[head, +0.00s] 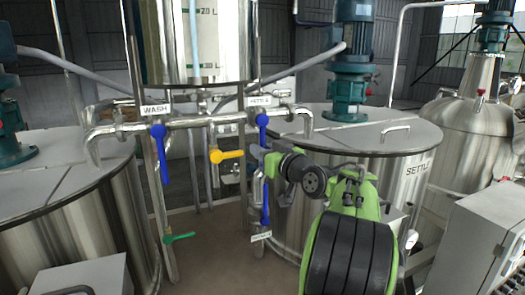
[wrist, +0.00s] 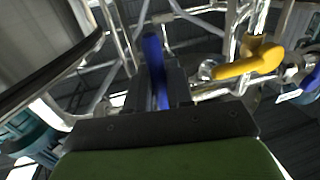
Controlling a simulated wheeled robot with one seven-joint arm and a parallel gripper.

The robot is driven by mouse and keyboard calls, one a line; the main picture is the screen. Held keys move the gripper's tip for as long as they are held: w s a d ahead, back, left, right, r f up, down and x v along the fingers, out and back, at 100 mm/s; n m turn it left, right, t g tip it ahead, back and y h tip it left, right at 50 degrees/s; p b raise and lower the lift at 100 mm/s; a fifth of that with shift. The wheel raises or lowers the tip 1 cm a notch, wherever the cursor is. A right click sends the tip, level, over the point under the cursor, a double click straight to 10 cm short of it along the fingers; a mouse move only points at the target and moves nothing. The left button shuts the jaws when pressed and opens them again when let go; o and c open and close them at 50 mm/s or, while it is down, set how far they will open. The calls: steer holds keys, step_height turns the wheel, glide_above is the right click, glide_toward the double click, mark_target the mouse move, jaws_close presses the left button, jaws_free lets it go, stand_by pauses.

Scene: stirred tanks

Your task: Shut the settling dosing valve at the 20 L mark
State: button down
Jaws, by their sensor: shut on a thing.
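The settling valve's blue handle (head: 262,126) hangs about vertical below the SETTLE label (head: 260,100), on the pipe toward the right tank. My gripper (head: 258,156) is shut on the lower part of this handle; in the wrist view the blue handle (wrist: 154,68) stands between the fingers (wrist: 160,92). The dosing vessel (head: 230,45) is above, with a 20 L mark (head: 207,12) near the top edge of the head view. A pale blue sight tube (head: 194,40) runs beside the scale; its liquid level cannot be made out.
The WASH blue handle (head: 160,150) hangs at left. A yellow handle (head: 226,156) sits close to my gripper's left; it also shows in the wrist view (wrist: 248,65). Another blue handle (head: 265,207) is below, and a green handle (head: 180,238) low left. Tanks stand on both sides.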

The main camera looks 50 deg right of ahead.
steer(key=shift+s+d+r+n+g+b, duration=0.15)
steer(key=shift+s+d+n+b, duration=0.15)
steer(key=shift+d+n+b, duration=0.45)
steer(key=shift+s+d+n+g+b, duration=0.15)
steer(key=shift+s+d+n+b, duration=0.2)
steer(key=shift+n, duration=0.6)
steer(key=c, duration=1.2)
jaws_free()
steer(key=shift+w, duration=0.1)
steer(key=shift+o, duration=0.2)
steer(key=b+v, duration=0.2)
steer(key=v, duration=1.3)
steer(key=shift+s+a, duration=0.25)
steer(key=shift+s, duration=0.1)
steer(key=shift+o, duration=0.2)
steer(key=shift+r, duration=0.1)
